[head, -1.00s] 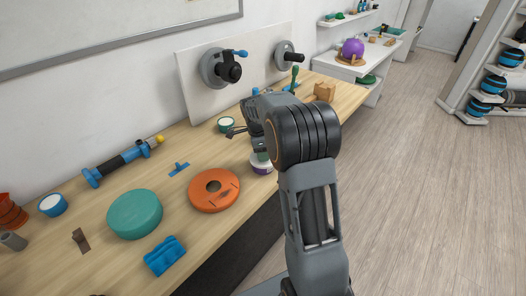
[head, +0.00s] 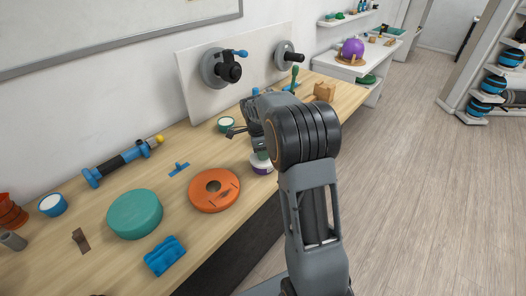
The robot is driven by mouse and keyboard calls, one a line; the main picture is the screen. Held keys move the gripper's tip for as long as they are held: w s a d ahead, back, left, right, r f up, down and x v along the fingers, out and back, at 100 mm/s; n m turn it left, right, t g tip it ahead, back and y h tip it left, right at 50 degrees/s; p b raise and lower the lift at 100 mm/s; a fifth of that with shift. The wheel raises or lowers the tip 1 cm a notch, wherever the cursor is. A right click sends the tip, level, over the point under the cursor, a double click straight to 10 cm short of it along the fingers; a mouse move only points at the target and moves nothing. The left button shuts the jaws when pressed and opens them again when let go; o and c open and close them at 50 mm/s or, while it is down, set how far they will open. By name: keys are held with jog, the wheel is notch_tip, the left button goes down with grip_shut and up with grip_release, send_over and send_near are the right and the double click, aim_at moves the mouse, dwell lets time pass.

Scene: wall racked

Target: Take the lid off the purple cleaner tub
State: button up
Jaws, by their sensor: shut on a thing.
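The purple cleaner tub (head: 262,168), purple and white, stands on the workbench near its front edge, right of the orange disc. My gripper (head: 261,151) points down at the top of the tub, with my arm reaching in from the right. The gripper is shut on the lid at the tub's top. The lid is mostly hidden by the gripper and my wrist. I cannot tell whether the lid is apart from the tub.
The orange disc (head: 198,201) lies just left of the tub. A small teal tub (head: 226,127) stands behind the gripper. A round teal thing (head: 135,214) and a blue block (head: 165,256) lie further left. A white board with a dark knob (head: 229,71) stands behind.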

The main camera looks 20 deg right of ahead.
jog(key=shift+r, duration=0.15)
jog(key=shift+r+p, duration=1.7)
jog(key=shift+r, duration=0.7)
